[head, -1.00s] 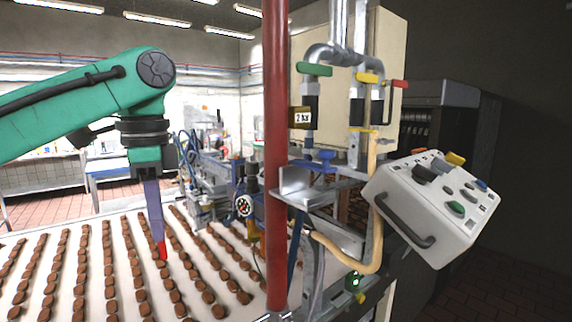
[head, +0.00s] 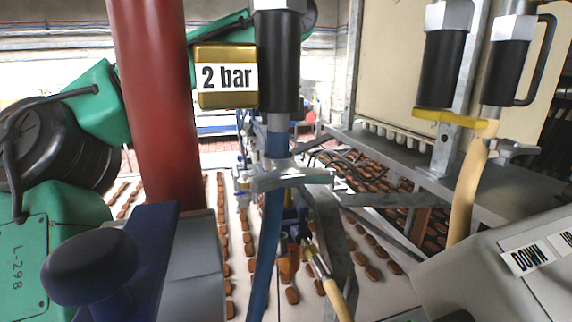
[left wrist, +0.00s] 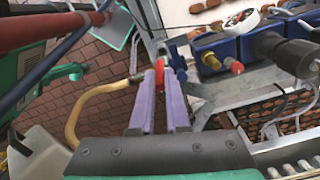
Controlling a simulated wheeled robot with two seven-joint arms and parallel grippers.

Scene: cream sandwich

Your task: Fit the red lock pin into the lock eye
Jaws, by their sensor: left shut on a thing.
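In the left wrist view, my left gripper (left wrist: 159,72) shows its two purple fingers close together. They are shut on the red lock pin (left wrist: 160,79), a small red piece between the fingertips. A grey metal edge lies just beyond and to the right of the fingertips. I cannot make out the lock eye for sure in either view. In the head view, my green left arm comes in from the left, partly behind the red post (head: 160,100); its fingers and the pin are hidden there. My right gripper is in neither view.
A gold "2 bar" tag (head: 226,77) hangs by a black-sleeved pipe. A dark blue knob (head: 92,268) is close in front. A yellow hose (head: 467,190) and grey control box (head: 500,270) stand right. In the left wrist view, blue housings (left wrist: 245,47) stand close right of the fingers.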

